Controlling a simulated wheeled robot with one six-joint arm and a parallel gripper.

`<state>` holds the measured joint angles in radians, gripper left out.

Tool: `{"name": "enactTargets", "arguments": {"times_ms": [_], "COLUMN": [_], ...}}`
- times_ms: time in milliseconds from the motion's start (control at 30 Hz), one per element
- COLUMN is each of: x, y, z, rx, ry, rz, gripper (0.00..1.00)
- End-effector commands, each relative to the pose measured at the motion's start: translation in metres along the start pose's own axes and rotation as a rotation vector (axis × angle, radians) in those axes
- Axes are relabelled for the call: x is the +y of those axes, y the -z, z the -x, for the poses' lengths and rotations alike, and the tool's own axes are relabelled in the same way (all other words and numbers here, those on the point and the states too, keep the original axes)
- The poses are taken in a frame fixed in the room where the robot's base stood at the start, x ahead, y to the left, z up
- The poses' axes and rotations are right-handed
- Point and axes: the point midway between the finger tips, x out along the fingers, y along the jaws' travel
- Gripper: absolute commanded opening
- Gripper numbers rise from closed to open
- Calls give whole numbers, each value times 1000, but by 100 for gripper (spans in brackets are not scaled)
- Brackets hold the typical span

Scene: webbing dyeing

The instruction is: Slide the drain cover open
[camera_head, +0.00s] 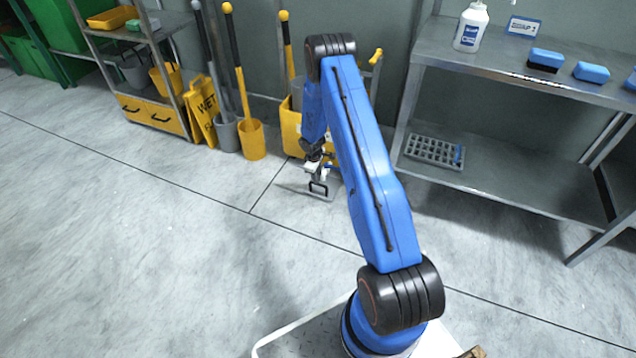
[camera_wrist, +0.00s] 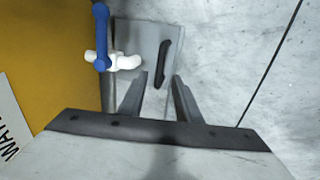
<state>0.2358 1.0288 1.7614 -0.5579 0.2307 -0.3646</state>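The drain cover is a flat grey plate (camera_wrist: 133,35) on the floor with a dark bar handle (camera_wrist: 163,62) standing on it. In the head view, the handle (camera_head: 319,188) shows just below my gripper (camera_head: 318,172), and the plate is partly hidden by the arm's end. In the wrist view, my gripper (camera_wrist: 161,76) is open, with its two fingers apart. The handle's near end appears between the fingertips. I cannot tell whether the fingers are down around it or still above it. Nothing is held.
A white spout with a blue tap (camera_wrist: 101,38) sticks out from a yellow cart (camera_wrist: 45,60) close to the left of the fingers. A yellow bucket (camera_head: 252,140) and a wet-floor sign (camera_head: 203,108) stand left; a metal shelf (camera_head: 520,180) stands right. The front floor is clear.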

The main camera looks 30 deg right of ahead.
Motion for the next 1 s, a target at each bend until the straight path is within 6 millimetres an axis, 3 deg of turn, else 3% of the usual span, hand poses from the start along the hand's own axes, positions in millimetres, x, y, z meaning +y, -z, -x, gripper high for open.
{"name": "enactTargets", "arguments": {"times_ms": [333,800,833,933,1000], "x": [0,0,0,0,0], "y": [0,0,0,0,0], "z": [-47,-58,-58,-58,-58], "rx": [-1,0,0,0,0], "ry": [1,0,0,0,0], "rz": [0,1,0,0,0], "gripper": [31,31,29,5,0]}}
